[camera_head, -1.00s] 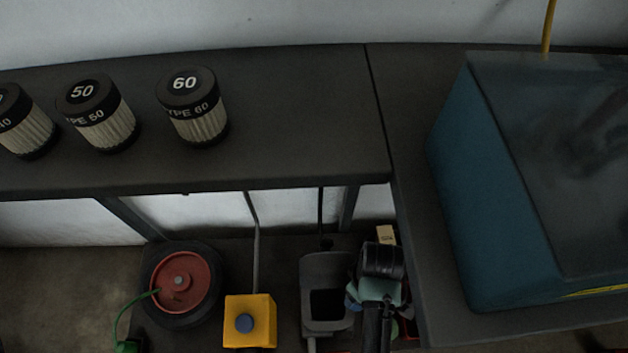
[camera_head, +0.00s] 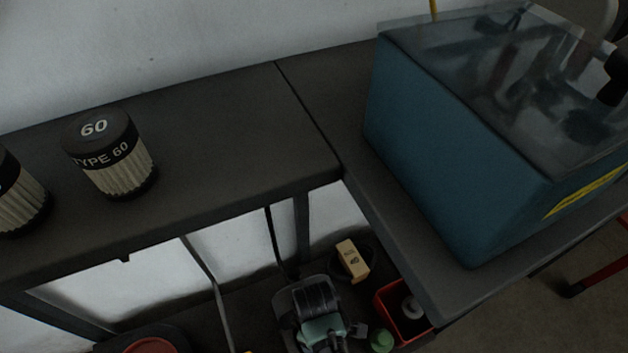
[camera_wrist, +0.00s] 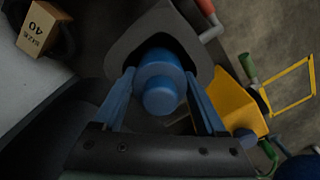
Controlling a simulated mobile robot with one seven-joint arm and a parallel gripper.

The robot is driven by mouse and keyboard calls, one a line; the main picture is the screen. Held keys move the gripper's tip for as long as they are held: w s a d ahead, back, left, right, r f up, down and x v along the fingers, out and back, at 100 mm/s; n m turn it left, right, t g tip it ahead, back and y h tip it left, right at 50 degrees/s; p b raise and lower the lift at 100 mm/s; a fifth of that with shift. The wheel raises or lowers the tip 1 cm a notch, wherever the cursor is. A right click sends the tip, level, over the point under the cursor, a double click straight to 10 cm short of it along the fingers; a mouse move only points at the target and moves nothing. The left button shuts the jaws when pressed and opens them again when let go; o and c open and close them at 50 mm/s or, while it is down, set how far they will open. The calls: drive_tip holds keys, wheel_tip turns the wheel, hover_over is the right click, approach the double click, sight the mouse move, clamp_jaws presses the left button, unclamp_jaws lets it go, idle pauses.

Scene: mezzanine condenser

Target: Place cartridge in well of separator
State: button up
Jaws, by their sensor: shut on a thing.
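My gripper (camera_wrist: 160,75) is shut on a blue stepped cylinder (camera_wrist: 160,94) in the wrist view, one blue finger on each side. I cannot tell if this is a cartridge. Its far end points towards a grey container (camera_wrist: 160,22) with a dark opening; contact cannot be told. In the head view my wrist hides the gripper. A pleated cartridge (camera_head: 109,155) marked TYPE 60 stands upright on the dark bench. Another cartridge (camera_head: 18,200) is cut by the left edge. I cannot tell which thing is the separator, and no labelled well shows.
A large blue box (camera_head: 455,150) with a clear top stands on the right bench (camera_head: 400,240). Below the benches are a small tan box (camera_head: 352,262) and a red bin (camera_head: 384,300). Bench room right of TYPE 60 is clear.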

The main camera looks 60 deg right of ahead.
drive_tip(key=shift+f+b, duration=0.5)
drive_tip(key=shift+f, duration=0.85)
drive_tip(key=shift+f, duration=0.15)
drive_tip(key=o, duration=1.3)
wheel_tip(320, 180, up, 12)
drive_tip(key=p, duration=0.5)
drive_tip(key=shift+p, duration=0.35)
